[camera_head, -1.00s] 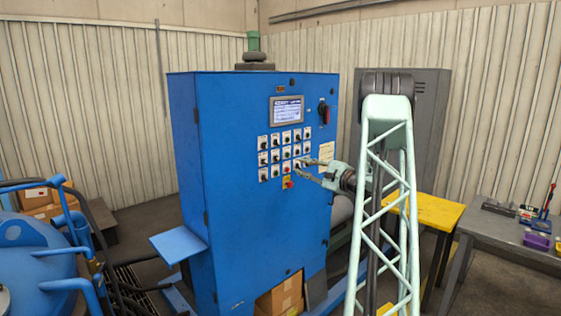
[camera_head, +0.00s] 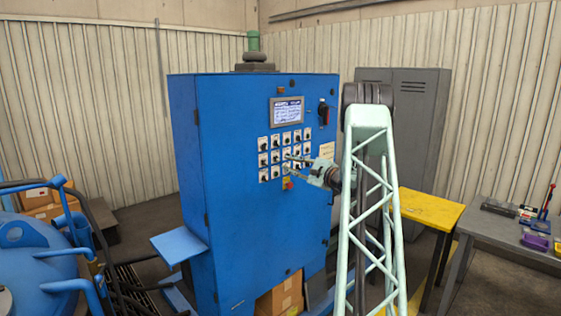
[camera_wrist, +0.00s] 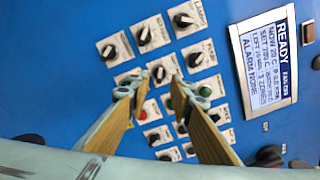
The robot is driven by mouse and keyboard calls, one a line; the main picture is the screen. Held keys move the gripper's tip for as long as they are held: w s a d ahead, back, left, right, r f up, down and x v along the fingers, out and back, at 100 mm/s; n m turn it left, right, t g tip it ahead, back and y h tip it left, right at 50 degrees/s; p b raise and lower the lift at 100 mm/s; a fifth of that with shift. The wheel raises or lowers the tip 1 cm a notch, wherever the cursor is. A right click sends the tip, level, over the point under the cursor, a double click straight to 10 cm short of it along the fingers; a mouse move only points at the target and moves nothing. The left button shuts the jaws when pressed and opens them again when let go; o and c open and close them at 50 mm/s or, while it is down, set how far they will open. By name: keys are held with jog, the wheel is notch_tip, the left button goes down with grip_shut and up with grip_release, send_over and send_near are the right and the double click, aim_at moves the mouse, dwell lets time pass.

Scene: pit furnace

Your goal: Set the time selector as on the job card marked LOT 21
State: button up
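Rows of black selector knobs on white plates (camera_head: 284,142) fill the blue cabinet's front. I cannot tell which one is the time selector. My gripper (camera_head: 288,162) is open and empty in front of the lower rows. In the wrist view its two fingers (camera_wrist: 162,88) are apart, with a selector knob (camera_wrist: 163,71) seen between and just beyond the tips. I cannot tell if the tips touch the panel. A pale paper sheet (camera_head: 327,150) is on the cabinet right of the knobs; its writing is too small to read, and I cannot see a LOT 21 mark.
The cabinet's screen (camera_wrist: 265,60) reads READY and ALARM NONE. A red button (camera_head: 288,185) sits below the knobs, and a red-and-black switch (camera_head: 323,112) is at the upper right. A blue shelf (camera_head: 178,246) juts out left. A yellow table (camera_head: 432,210) stands right.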

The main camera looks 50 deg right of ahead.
aim_at(278, 160)
jog(key=shift+w+d+p, duration=0.2)
jog(key=shift+w, duration=0.85)
jog(key=shift+w+d+p, duration=0.15)
jog(key=shift+w, duration=0.85)
jog(key=shift+w+d+p, duration=0.2)
jog(key=shift+w, duration=0.85)
jog(key=shift+c, duration=0.2)
grip_shut()
